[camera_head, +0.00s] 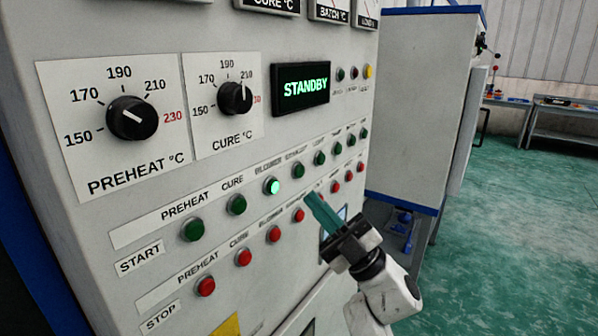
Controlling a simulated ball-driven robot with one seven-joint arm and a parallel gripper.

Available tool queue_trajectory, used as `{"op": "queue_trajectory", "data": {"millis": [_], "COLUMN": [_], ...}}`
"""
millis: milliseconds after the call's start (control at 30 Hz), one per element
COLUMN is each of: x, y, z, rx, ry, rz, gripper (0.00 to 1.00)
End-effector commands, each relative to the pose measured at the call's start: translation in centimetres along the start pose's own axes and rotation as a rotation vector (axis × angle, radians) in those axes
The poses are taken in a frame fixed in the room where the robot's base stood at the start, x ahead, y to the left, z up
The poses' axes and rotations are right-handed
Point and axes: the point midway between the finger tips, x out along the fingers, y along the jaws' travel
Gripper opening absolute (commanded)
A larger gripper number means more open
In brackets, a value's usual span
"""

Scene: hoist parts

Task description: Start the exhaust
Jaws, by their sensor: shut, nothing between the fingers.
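A slanted view of a pale control panel (120,215) has a START row of green buttons above a STOP row of red ones. The first two columns are labelled PREHEAT and CURE. The third green button (271,186) glows bright; the fourth green button (298,170) is dark. My gripper (310,202) is shut and empty. Its teal fingertips appear just below the fourth green button and beside the fourth red button (299,215); contact cannot be told.
A display (300,88) reads STANDBY. Left of it are a PREHEAT knob (131,118) and a CURE knob (235,97). Small indicator lamps (354,72) sit to its right. A grey cabinet (418,105) stands behind; open green floor (500,220) lies to the right, with workbenches beyond.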

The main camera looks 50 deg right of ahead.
Motion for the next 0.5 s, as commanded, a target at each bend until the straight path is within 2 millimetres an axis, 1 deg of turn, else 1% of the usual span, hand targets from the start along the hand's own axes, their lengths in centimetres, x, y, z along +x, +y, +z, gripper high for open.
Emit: {"op": "queue_trajectory", "data": {"millis": [333,500], "x": [-0.03,-0.42], "y": [0.06,0.99], "z": [0.03,0.61], "rx": [0.002,0.036], "ry": [-0.002,-0.038], "rz": [0.001,0.024], "gripper": [0.0,0.0]}}
